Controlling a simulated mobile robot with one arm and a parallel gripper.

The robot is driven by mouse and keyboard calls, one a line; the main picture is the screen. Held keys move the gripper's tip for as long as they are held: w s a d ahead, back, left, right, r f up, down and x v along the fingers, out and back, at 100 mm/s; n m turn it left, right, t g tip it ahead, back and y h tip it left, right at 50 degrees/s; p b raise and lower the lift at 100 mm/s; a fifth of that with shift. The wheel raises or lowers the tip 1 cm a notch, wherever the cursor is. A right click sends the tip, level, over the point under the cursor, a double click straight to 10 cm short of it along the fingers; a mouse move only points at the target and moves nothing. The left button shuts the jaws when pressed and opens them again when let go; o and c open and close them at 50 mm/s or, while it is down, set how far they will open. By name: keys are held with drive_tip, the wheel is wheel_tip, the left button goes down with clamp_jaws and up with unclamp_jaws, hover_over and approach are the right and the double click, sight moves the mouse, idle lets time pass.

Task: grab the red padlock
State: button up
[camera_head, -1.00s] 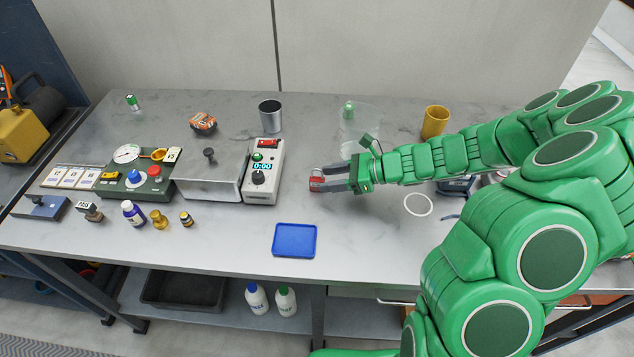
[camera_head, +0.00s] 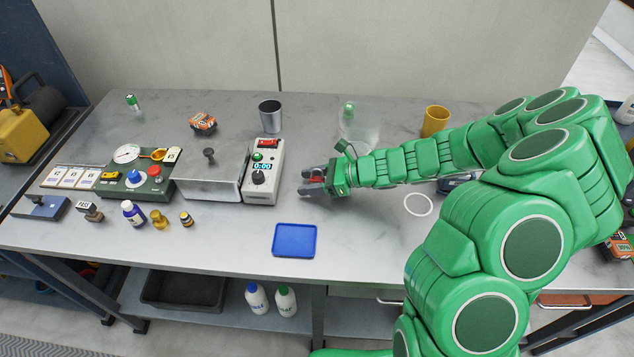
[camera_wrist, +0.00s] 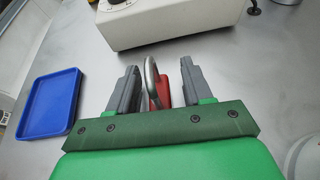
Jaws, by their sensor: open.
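The red padlock (camera_wrist: 163,90) with its grey metal shackle is between the two grey fingers of my gripper (camera_wrist: 160,72) in the wrist view. The fingers are apart, one on each side of it. The red body is close to the right finger, and I cannot tell whether they touch. In the head view, a bit of the padlock's red (camera_head: 318,178) shows between the fingers of my gripper (camera_head: 308,183), low over the grey table. The fingers hide most of the padlock there.
A white timer box (camera_head: 262,185) stands just left of my gripper. A blue tray (camera_head: 294,240) lies in front of it. A clear jar (camera_head: 358,125) and a yellow mug (camera_head: 435,121) stand behind my arm. Bare tabletop surrounds the fingers.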

clamp_jaws()
idle(0.3)
